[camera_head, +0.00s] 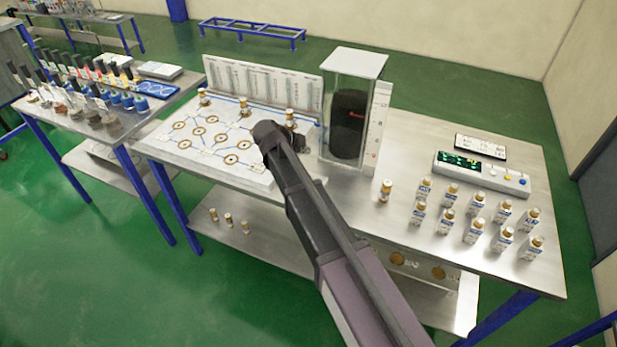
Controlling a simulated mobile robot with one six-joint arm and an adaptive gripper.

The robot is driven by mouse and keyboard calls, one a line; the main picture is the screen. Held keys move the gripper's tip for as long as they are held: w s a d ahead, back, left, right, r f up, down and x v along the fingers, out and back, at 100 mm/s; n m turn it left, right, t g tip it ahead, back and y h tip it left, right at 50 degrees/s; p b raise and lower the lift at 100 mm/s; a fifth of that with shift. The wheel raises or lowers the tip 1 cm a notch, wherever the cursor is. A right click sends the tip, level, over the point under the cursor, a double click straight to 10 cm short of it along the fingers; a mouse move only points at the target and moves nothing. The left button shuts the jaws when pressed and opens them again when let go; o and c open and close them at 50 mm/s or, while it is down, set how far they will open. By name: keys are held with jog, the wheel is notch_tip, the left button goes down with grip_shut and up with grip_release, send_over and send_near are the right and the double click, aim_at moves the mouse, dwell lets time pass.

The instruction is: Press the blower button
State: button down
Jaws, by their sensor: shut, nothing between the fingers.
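A white control box (455,177) with a lit green display stands at the right rear of the steel table (400,240). On its right part are small knobs or buttons, including a yellow one (508,176) and a blue one (522,182). I cannot read their labels, so I cannot tell which is the blower button. My gripper (268,133) is shut and empty. It is over the right part of the white board (180,155), well to the left of the control box. My arm hides part of the board and table.
Several small bottles (471,230) stand in front of the box. A dark-framed panel (481,146) lies behind it. Another table with bottles is at left.

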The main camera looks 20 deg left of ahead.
jog(key=b, duration=0.9)
send_near(312, 175)
jog(key=shift+w+r+x, duration=0.15)
jog(key=shift+x, duration=0.7)
jog(key=shift+w+r+x, duration=0.1)
jog(key=shift+r+x, duration=0.05)
jog(key=shift+x, duration=0.7)
jog(key=shift+w+r+x, duration=0.15)
jog(key=shift+x, duration=0.7)
jog(key=shift+d+f, duration=0.15)
jog(key=shift+d, duration=0.05)
jog(key=shift+f, duration=0.25)
jog(key=shift+f+b, duration=0.45)
jog(key=shift+b, duration=0.2)
jog(key=shift+r, duration=0.2)
jog(key=shift+r+p, duration=0.7)
jog(key=shift+p, duration=0.15)
jog(key=shift+r+p, duration=2.5)
jog(key=shift+p, duration=0.05)
